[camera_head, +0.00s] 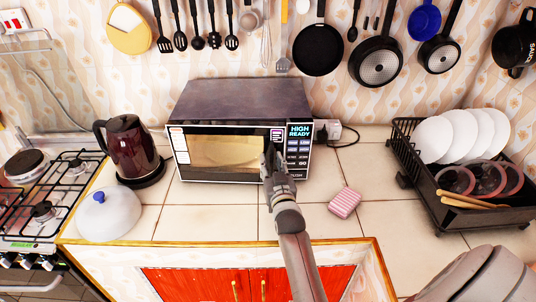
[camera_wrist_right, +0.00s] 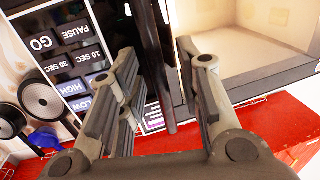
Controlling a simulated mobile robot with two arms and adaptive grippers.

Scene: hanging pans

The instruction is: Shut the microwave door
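The microwave (camera_head: 240,100) stands on the tiled counter against the wall. Its door (camera_head: 222,151) looks flush or nearly flush with the front in the head view; I cannot tell whether a small gap remains. My right gripper (camera_head: 271,158) is at the right side of the door, beside the keypad (camera_head: 298,148), and hides part of the front. In the right wrist view, my right gripper (camera_wrist_right: 158,75) is open, with a dark upright bar, seemingly the door handle (camera_wrist_right: 160,65), between its fingers. Contact is unclear. My left gripper is out of view.
A kettle (camera_head: 130,148) and a white lid (camera_head: 108,215) stand left of the microwave, near the stove (camera_head: 45,205). A pink sponge (camera_head: 345,202) lies to the right. A dish rack (camera_head: 455,205) with plates stands further right. Pans hang above.

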